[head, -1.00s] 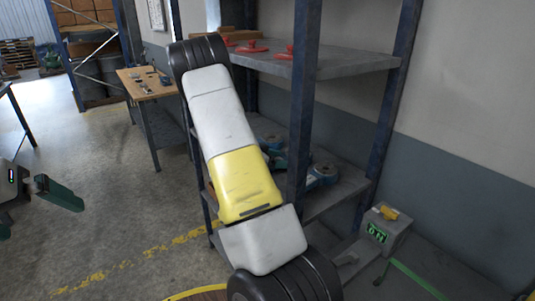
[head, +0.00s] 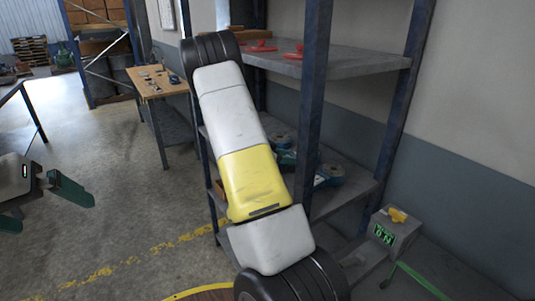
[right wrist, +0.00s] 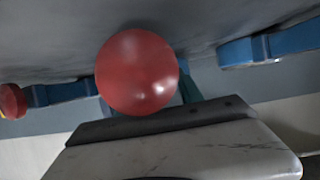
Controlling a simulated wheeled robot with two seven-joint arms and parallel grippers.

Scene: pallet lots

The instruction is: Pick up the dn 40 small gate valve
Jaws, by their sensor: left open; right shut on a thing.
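My right gripper (right wrist: 188,88) shows in the right wrist view as a bit of green finger behind a smooth red round part (right wrist: 137,72). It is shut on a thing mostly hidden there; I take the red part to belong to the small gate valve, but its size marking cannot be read. In the head view my right arm hides most of the grip. My left gripper (head: 42,203), with green fingers, is open and empty at the left, away from the shelves. Blue-and-grey valve-like parts (head: 328,175) lie on the lower shelf.
Red handwheel-like pieces (head: 260,46) lie on the upper shelf (head: 345,62). A blue post (head: 312,110) stands close to my right arm. A wooden-topped table (head: 158,86) stands behind.

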